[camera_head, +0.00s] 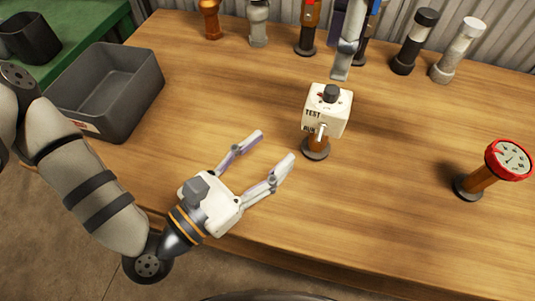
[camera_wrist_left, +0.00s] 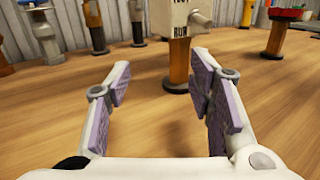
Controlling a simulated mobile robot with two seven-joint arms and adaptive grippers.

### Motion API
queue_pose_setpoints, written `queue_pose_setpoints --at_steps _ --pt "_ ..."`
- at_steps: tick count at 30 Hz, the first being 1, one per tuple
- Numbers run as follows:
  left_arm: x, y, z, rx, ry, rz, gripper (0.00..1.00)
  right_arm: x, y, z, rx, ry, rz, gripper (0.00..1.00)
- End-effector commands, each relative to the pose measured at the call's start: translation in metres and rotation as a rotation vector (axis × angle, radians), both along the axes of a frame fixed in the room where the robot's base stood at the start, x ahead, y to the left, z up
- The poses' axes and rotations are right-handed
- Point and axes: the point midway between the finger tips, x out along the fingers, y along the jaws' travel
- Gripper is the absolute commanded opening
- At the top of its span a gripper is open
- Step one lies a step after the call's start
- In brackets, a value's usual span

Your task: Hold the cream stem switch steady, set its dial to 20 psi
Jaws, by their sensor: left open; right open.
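The cream stem switch (camera_head: 339,122) stands upright on a brown stem with a dark round base. It has a dark knob (camera_head: 331,93) on top with red marks beside it; the scale is too small to read. TEST and RUN are lettered on its front, near a small pale lever. My left gripper (camera_head: 272,150) is open and empty, left of the stem, fingers towards it. In the left wrist view the stem (camera_wrist_left: 178,65) stands ahead, between and beyond the fingers.
A red-rimmed gauge (camera_head: 510,160) on a stem stands at right. A grey bin (camera_head: 120,95) sits at left. Several valves and posts line the back, including a black-capped post (camera_head: 414,42) and a grey post (camera_head: 458,50). The wooden table (camera_head: 400,210) is clear around the switch.

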Motion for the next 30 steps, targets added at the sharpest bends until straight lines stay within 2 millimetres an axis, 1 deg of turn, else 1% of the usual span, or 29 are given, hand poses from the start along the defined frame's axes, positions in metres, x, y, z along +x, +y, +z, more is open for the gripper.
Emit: queue_pose_setpoints --at_steps 1,2,3,5,8,15,19,24,30 --pt "-0.012 -0.003 -0.005 0.003 0.028 -0.027 0.48 0.0 0.0 0.0 0.0 -0.001 0.0 0.47" --pt "-0.017 -0.005 -0.007 0.004 0.039 -0.039 0.48 0.0 0.0 0.0 0.0 -0.001 0.0 0.47" --pt "-0.021 -0.006 -0.008 0.005 0.051 -0.051 0.48 0.0 0.0 0.0 0.0 -0.001 0.0 0.47" --pt "-0.023 -0.009 -0.01 0.007 0.059 -0.059 0.48 0.0 0.0 0.0 0.0 -0.001 0.0 0.47" --pt "-0.014 -0.021 -0.01 0.007 0.058 -0.062 0.48 0.0 0.0 0.0 0.0 -0.001 0.0 0.47" --pt "0.025 -0.065 -0.009 0.007 0.055 -0.06 0.48 0.0 0.0 0.0 0.0 -0.001 0.0 0.47" --pt "0.042 -0.084 -0.01 0.007 0.056 -0.058 0.48 0.0 0.0 0.0 0.0 -0.001 0.0 0.47" --pt "0.053 -0.096 -0.01 0.007 0.059 -0.057 0.48 0.0 0.0 0.0 0.0 -0.001 0.0 0.47" --pt "0.055 -0.097 -0.01 0.007 0.059 -0.055 0.48 0.0 0.0 0.0 0.0 0.0 0.0 0.47"
